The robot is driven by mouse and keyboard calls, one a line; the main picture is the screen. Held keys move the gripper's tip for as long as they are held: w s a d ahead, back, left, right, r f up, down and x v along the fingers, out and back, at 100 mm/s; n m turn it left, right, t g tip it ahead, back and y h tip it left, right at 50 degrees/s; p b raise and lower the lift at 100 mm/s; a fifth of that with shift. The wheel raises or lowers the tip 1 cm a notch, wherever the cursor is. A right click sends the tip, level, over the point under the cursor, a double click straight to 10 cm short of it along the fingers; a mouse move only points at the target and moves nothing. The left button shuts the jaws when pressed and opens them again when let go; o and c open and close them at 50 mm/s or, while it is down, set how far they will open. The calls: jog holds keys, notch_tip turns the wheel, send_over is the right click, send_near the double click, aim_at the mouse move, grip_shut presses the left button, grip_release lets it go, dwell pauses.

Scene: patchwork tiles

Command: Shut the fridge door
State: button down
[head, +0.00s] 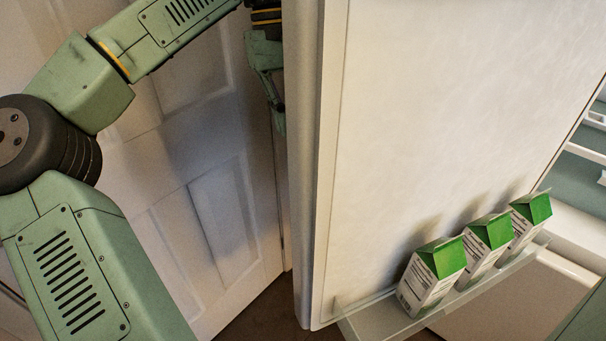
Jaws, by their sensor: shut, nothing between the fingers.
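The fridge door (440,120) stands open, with its white inner face towards the camera and its free edge at the left. A clear shelf (380,318) low on its inner face holds three white cartons with green tops (436,272). My gripper (279,125) is at the top, just left of the door's free edge. Part of it is hidden behind that edge. The visible finger points down, and the gripper is shut and empty. I cannot tell whether it touches the door.
The fridge interior with pale shelves (585,152) shows at the far right. A white panelled door (205,200) stands behind my arm at the left. A strip of dark floor (262,318) shows at the bottom, between that panelled door and the fridge door.

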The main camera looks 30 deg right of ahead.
jog(key=s+f+p, duration=0.2)
jog(key=s+f, duration=0.4)
jog(key=f, duration=0.1)
jog(key=shift+a+f, duration=0.25)
jog(key=shift+f, duration=0.05)
